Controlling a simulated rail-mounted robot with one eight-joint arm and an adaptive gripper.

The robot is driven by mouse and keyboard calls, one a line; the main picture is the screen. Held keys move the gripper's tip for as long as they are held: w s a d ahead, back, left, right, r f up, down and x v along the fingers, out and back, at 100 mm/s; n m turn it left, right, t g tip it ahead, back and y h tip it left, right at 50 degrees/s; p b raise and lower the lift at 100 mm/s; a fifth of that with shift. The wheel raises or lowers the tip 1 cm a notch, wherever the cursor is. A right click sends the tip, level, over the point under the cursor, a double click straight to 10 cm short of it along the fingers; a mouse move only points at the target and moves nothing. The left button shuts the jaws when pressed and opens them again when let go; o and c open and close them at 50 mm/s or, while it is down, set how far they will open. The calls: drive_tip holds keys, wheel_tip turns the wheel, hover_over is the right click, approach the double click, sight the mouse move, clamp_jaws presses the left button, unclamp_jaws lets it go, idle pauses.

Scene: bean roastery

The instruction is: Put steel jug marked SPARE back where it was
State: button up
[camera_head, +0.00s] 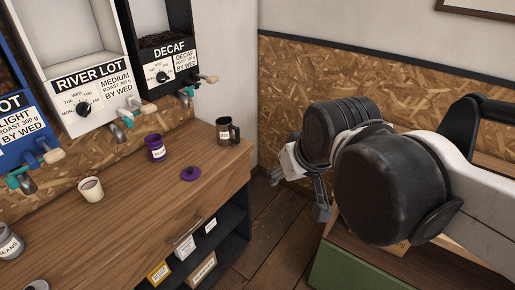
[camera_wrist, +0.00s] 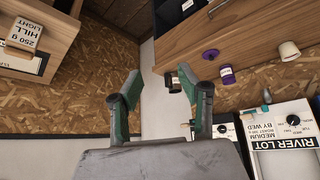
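No label that I can read says SPARE. A dark grey handled jug (camera_head: 224,132) with a small white label stands upright at the far right end of the wooden counter; its label text is too small to read. It also shows in the wrist view (camera_wrist: 172,82), beyond my fingertips. A grey metallic container marked BEANS (camera_head: 10,243) stands at the left edge of the head view, and another grey one (camera_head: 38,286) is cut off at the bottom. My gripper (camera_head: 298,192) is open and empty, in the air right of the counter. Its spread fingers show in the wrist view (camera_wrist: 162,92).
On the counter (camera_head: 130,222) stand a cream cup (camera_head: 91,190), a purple labelled cup (camera_head: 155,148) and a flat purple lid (camera_head: 190,173). Dispensers marked RIVER LOT (camera_head: 90,80) and DECAF (camera_head: 165,45) have taps overhanging the back. Bare wood lies along the counter's front.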

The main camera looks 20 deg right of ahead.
drive_tip(key=shift+s+f+t, duration=0.3)
drive_tip(key=shift+s+f, duration=0.95)
drive_tip(key=shift+s, duration=0.2)
